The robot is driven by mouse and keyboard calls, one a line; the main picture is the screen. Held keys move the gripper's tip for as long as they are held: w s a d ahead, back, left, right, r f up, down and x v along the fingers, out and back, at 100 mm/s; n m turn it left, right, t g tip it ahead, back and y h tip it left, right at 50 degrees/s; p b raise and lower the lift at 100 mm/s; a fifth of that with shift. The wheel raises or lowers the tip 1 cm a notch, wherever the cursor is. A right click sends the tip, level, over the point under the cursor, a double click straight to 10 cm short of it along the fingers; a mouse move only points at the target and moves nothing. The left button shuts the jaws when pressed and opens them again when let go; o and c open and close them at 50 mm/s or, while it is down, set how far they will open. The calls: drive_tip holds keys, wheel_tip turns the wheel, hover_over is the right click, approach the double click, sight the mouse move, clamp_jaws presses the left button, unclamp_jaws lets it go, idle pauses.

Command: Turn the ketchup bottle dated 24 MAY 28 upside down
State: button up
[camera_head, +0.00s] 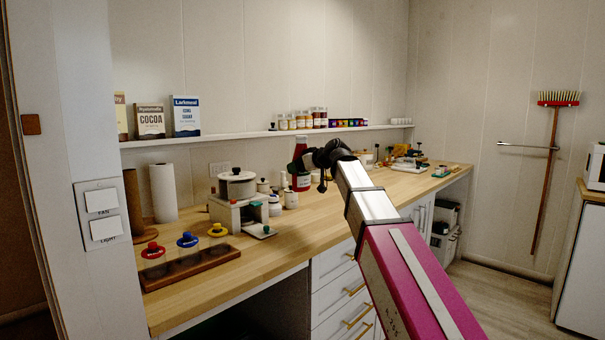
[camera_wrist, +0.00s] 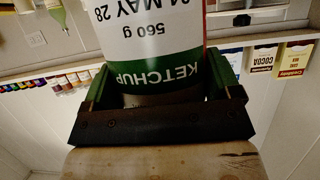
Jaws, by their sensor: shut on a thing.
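The ketchup bottle (camera_head: 302,180) is red with a white and green label. My gripper (camera_head: 306,159) is shut on its upper part above the counter's back area. In the wrist view the bottle (camera_wrist: 160,28) is between the green jaws of my gripper (camera_wrist: 160,84), and its label reads KETCHUP, 560 g and a partly cut-off date ending in 4 MAY 28. The label reads inverted there, but so do the shelf boxes, so the bottle is upright in the room. I cannot tell whether its base touches the counter. Its ends are out of the wrist view.
The wooden counter (camera_head: 345,205) has free room at its front. White canisters (camera_head: 291,199) and a grinder-like machine (camera_head: 238,205) stand left of the bottle. A wooden rack with coloured knobs (camera_head: 190,265) is farther left. A wall shelf (camera_head: 225,136) holds boxes and jars.

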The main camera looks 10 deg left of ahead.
sight(301, 140)
drive_tip(key=shift+r, duration=4.85)
